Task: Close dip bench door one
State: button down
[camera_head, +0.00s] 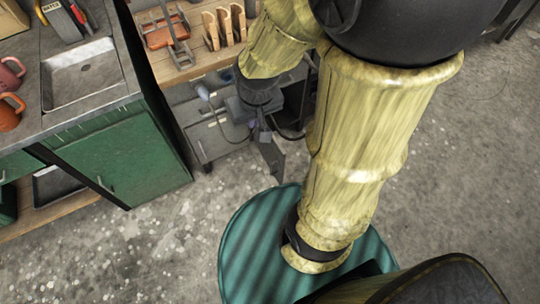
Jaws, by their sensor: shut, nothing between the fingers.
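The dip bench (122,100) stands at the left, with a grey top, a sunken metal basin and a green front. A green door panel (130,160) shows on its front, with a small handle low on it. A dark slanting edge runs along its left side, and I cannot tell how far the panel stands open or whether it is door one. My gripper (272,150) is shut and empty, to the right of the green panel and apart from it, in front of a grey drawer unit. My arm hides part of the area behind it.
A wooden workbench (196,68) with an orange tray and wooden pieces stands behind, above the grey drawer unit (220,138). Mugs (9,112) stand on the bench top at the far left. A low shelf (50,217) holds a dark tray. The speckled floor (165,245) in front is clear.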

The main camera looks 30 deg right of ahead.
jog(key=shift+s, duration=0.15)
jog(key=w+f+n+h+b, duration=0.3)
jog(key=f+n+b, duration=0.3)
jog(key=f, duration=0.9)
jog(key=w+d+f+n+g+h+b, duration=0.1)
jog(key=w+f+n+h+b, duration=0.2)
jog(key=f+b, duration=0.8)
jog(key=w+d+f+n+g+h+b, duration=0.1)
jog(key=w+f+n+h+b, duration=0.2)
jog(key=f, duration=1.6)
jog(key=w+n+b, duration=0.3)
jog(key=n+b, duration=0.3)
jog(key=shift+w+n, duration=0.15)
jog(key=shift+n, duration=0.15)
jog(key=shift+d+f, duration=0.1)
jog(key=shift+f, duration=0.05)
